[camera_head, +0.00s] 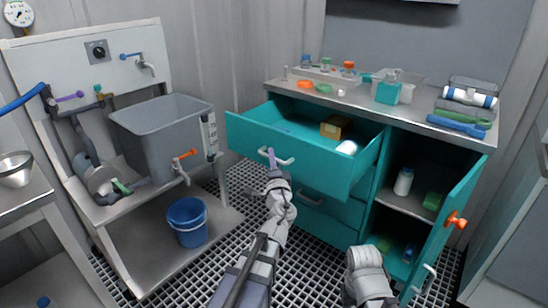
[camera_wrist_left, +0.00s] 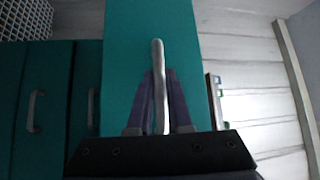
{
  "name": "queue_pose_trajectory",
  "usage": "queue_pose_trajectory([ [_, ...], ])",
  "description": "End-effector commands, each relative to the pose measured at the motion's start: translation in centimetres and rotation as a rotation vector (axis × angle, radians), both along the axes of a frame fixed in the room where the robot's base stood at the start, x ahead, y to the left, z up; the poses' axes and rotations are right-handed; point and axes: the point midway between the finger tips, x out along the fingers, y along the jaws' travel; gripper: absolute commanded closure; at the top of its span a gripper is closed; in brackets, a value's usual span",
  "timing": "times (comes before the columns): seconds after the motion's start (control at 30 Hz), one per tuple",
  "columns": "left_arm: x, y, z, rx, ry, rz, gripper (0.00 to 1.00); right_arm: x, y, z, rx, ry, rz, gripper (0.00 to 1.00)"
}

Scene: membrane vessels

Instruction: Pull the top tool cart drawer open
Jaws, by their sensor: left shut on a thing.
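The teal tool cart (camera_head: 350,218) stands at the right of the head view, with its top drawer (camera_head: 290,147) pulled well out. A box and a white item show inside the drawer. My left gripper (camera_head: 271,160) is at the drawer's front, shut on its pale bar handle (camera_head: 286,162). In the left wrist view the handle (camera_wrist_left: 158,75) runs between the two dark fingers (camera_wrist_left: 160,105). My right arm shows at the bottom of the head view, but its fingertips are not visible.
The cart's right door (camera_head: 447,232) stands open, showing bottles on shelves. Bottles and tools lie on the cart top (camera_head: 352,98). A grey tank (camera_head: 165,135) on a metal stand and a blue bucket (camera_head: 187,221) are at the left. Grated floor (camera_head: 235,185) lies between.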

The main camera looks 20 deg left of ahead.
Motion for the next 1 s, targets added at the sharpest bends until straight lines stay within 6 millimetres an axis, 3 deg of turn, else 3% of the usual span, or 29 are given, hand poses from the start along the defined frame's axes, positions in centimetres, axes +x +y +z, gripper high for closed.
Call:
queue_pose_trajectory([
  [0.33,0.02,-0.07,0.01,0.001,0.001,-0.002,1.0,0.03,0.0,0.01,0.0,0.0,0.0,0.5],
  [0.37,0.02,-0.07,0.01,0.001,0.001,-0.002,0.82,0.03,0.0,0.01,0.0,0.0,0.0,0.5],
  [0.6,0.02,-0.03,0.02,0.001,0.0,-0.001,0.55,0.02,0.0,0.02,0.0,0.0,0.0,0.5],
  [1.0,-0.45,-0.18,-0.09,0.001,0.0,0.0,0.53,0.02,0.0,-0.09,0.0,0.0,0.0,0.5],
])
